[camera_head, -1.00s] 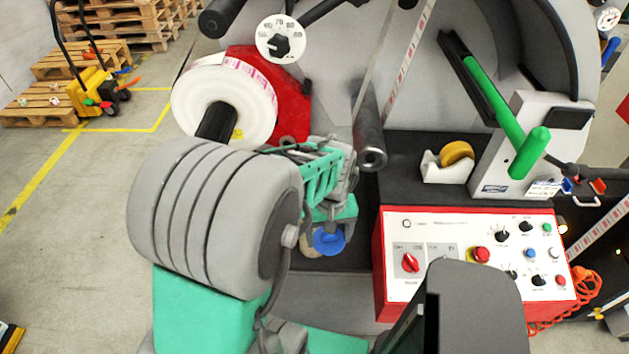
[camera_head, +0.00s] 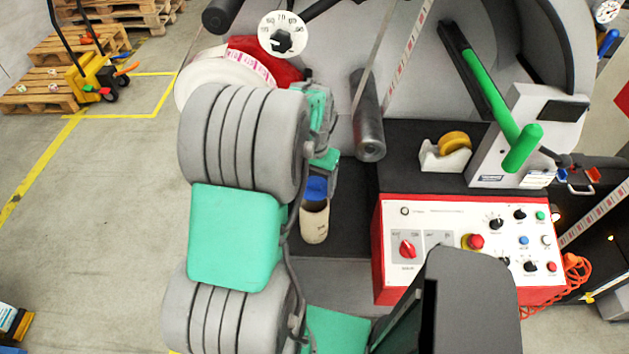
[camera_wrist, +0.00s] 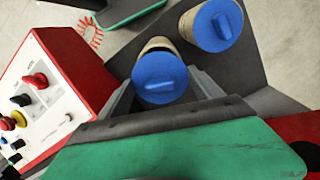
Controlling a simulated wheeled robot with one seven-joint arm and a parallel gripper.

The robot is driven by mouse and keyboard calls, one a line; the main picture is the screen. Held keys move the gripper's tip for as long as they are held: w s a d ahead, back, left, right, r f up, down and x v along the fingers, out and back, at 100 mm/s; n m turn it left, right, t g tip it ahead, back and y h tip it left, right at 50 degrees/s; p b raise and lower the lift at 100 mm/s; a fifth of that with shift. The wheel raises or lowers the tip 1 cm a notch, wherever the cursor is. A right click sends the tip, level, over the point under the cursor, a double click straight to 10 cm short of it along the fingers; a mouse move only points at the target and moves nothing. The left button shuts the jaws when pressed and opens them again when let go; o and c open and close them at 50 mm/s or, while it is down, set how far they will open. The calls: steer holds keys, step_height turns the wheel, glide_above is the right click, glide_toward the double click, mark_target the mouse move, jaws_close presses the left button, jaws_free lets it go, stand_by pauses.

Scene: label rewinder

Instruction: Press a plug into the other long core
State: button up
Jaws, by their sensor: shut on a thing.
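In the wrist view my gripper (camera_wrist: 163,84) is shut on a round blue plug (camera_wrist: 159,70) with a raised tab, one grey finger on each side. A tan core shows directly behind this plug. I cannot tell whether the plug is fully seated in it. A second tan core, capped with another blue plug (camera_wrist: 214,24), stands beside it at the upper right. In the head view one upright tan core (camera_head: 314,225) with blue (camera_head: 317,188) at its top shows beside my arm. My gripper is mostly hidden there, and the other core cannot be made out.
The red-edged control panel (camera_head: 465,245) is right of the cores. A tape dispenser (camera_head: 446,155) sits on the dark deck behind it. A grey roller (camera_head: 368,115) stands behind the cores. A white label roll (camera_head: 205,75) is partly hidden behind my arm.

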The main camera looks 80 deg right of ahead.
steer(key=shift+f+b, duration=1.6)
steer(key=shift+f, duration=1)
steer(key=shift+a, duration=0.15)
